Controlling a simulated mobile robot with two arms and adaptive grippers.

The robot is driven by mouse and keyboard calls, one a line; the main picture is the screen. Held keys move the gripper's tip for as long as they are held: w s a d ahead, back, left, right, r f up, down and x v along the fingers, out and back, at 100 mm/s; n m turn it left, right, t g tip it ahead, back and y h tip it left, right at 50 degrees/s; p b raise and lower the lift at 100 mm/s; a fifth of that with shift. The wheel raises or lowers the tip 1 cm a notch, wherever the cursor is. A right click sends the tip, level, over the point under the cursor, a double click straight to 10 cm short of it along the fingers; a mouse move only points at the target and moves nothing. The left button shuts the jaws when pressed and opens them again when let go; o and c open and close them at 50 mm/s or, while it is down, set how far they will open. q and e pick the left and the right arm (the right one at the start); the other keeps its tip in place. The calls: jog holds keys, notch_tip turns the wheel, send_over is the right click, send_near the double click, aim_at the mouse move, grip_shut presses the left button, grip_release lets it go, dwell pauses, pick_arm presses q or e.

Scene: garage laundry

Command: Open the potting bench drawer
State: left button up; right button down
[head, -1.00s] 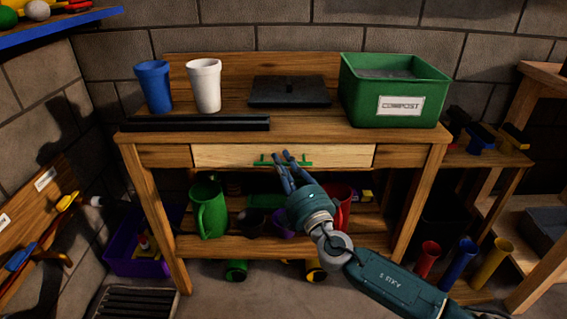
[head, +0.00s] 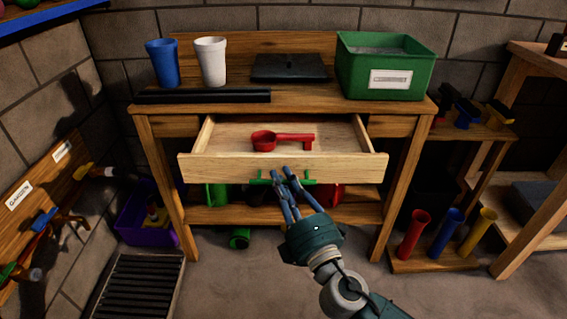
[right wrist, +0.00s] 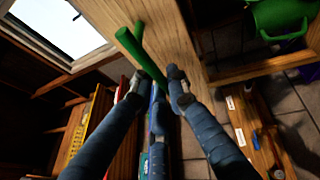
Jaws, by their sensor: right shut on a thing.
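The potting bench drawer (head: 230,168) is pulled well out of the wooden bench (head: 290,105), its inside in view. A red scoop (head: 283,140) lies in the drawer. My right gripper (head: 281,176) is shut on the green drawer handle (head: 308,181) at the drawer's front. In the right wrist view the fingers (right wrist: 164,78) close around the green handle (right wrist: 140,55), beside the pale drawer front (right wrist: 172,40). My left gripper is not in view.
A blue cup (head: 162,63), a white cup (head: 211,61), a black tray (head: 290,68) and a green compost bin (head: 385,68) stand on the bench top. A purple bin (head: 150,222) sits at the left. Colored tubes (head: 446,233) stand at the right.

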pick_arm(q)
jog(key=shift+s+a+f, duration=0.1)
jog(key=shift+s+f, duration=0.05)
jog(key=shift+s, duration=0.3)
pick_arm(e)
jog(key=shift+s+d+f, duration=0.1)
jog(key=shift+s, duration=2.3)
jog(key=c, duration=1.7)
grip_release()
jog(key=v, duration=1.2)
